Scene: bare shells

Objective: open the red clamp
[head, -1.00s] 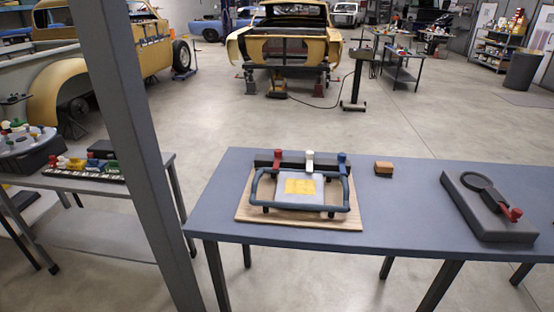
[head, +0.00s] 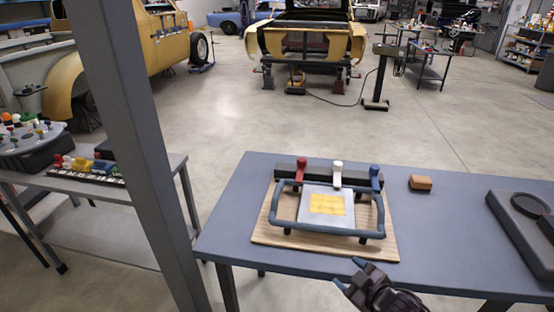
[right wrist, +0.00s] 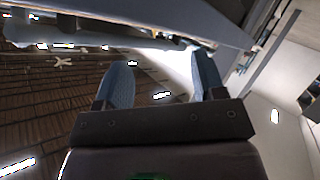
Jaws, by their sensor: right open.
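The red clamp (head: 301,168) stands at the left end of a dark bar (head: 321,179) at the back of a fixture. A white clamp (head: 338,172) is in the middle of the bar and a blue clamp (head: 376,176) at its right end. In front lies a grey plate with a yellow patch (head: 328,204), inside a blue-grey tubular handle frame (head: 325,228). My right gripper (head: 349,273) is open and empty at the table's front edge, front right of the fixture and apart from the red clamp. Its spread fingers also show in the right wrist view (right wrist: 161,80). My left gripper is out of view.
The fixture sits on a wooden board (head: 268,232) on a blue-grey table (head: 440,220). An orange-brown block (head: 421,183) lies to its right. A dark block with a ring (head: 525,215) is at the right edge. A grey post (head: 135,150) rises left of the table.

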